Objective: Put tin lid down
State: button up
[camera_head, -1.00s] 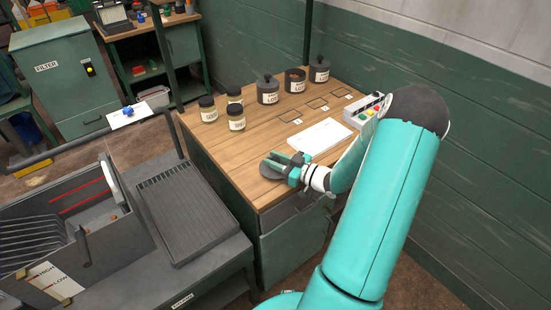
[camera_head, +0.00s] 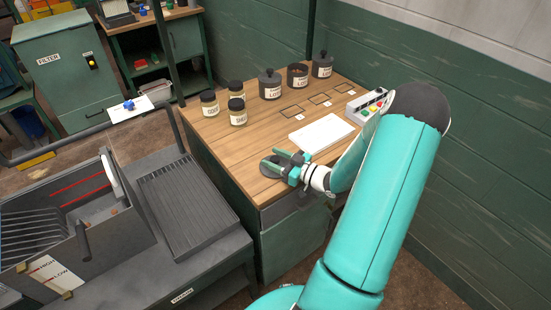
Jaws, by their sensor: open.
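The tin lid (camera_head: 269,169) is a dark grey disc at the front left of the wooden bench top (camera_head: 225,137). It appears to lie flat on the wood. My gripper (camera_head: 279,162) is open right at the lid, its teal fingers over and beside it and partly hiding it. I cannot tell whether the fingers touch the lid. An open tin (camera_head: 297,77) without a lid stands at the back of the bench, between two dark tins with knobbed lids, the left one (camera_head: 270,85) and the right one (camera_head: 322,66).
Several dark-capped jars (camera_head: 237,112) stand at the bench's left. A white board (camera_head: 321,133) lies right of my gripper. Marked squares (camera_head: 320,99) and a button box (camera_head: 368,105) are behind it. A ridged grey tray (camera_head: 187,205) is left, below the bench.

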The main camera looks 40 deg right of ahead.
jog(key=shift+r, duration=0.15)
jog(key=shift+s+d, duration=0.15)
jog(key=shift+s, duration=0.15)
jog(key=v, duration=1.1)
